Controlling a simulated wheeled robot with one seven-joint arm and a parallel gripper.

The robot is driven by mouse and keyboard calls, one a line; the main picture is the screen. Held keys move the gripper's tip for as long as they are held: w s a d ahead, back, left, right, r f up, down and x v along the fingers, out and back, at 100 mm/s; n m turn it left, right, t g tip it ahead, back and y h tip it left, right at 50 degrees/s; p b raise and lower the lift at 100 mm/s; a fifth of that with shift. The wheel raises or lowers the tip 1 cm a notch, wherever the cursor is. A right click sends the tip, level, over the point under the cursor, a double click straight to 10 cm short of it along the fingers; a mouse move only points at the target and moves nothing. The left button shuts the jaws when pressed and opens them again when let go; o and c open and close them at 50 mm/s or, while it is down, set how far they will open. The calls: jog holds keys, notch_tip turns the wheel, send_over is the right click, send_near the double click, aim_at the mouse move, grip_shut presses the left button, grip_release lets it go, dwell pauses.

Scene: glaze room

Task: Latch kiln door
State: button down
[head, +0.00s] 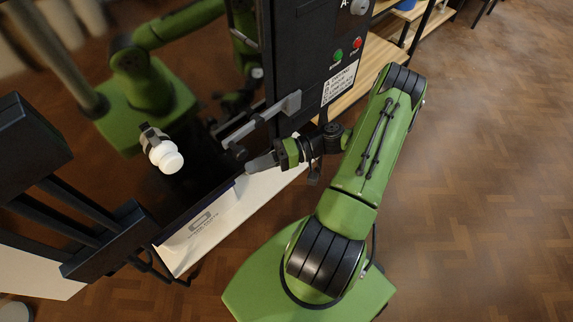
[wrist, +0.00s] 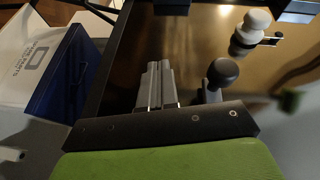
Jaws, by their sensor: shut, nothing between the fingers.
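The kiln door (head: 190,75) is a dark glossy panel that mirrors my green arm. A grey latch lever (head: 262,118) runs along its lower right edge, beside the control panel. A dark ball knob (head: 238,151) is at the lever's lower end, and a dark ball also shows in the wrist view (wrist: 223,72). My gripper (head: 250,165) is shut and empty, close to the knob. In the wrist view its grey fingertips (wrist: 158,68) lie together left of the ball, with a small gap. I cannot tell whether the latch is engaged.
A white knob (head: 165,155) on a dark mount projects from the door front. The control panel (head: 335,60) has green and red buttons. A white box with blue (head: 215,225) lies below the door. Black rails (head: 75,205) stand left. Wood floor at right is clear.

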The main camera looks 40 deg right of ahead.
jog(key=s+d+f+p, duration=0.1)
jog(key=s+d+f, duration=0.2)
jog(key=d, duration=0.5)
jog(key=shift+s+d+f, duration=0.35)
jog(key=shift+s+f, duration=0.05)
jog(key=shift+f, duration=0.15)
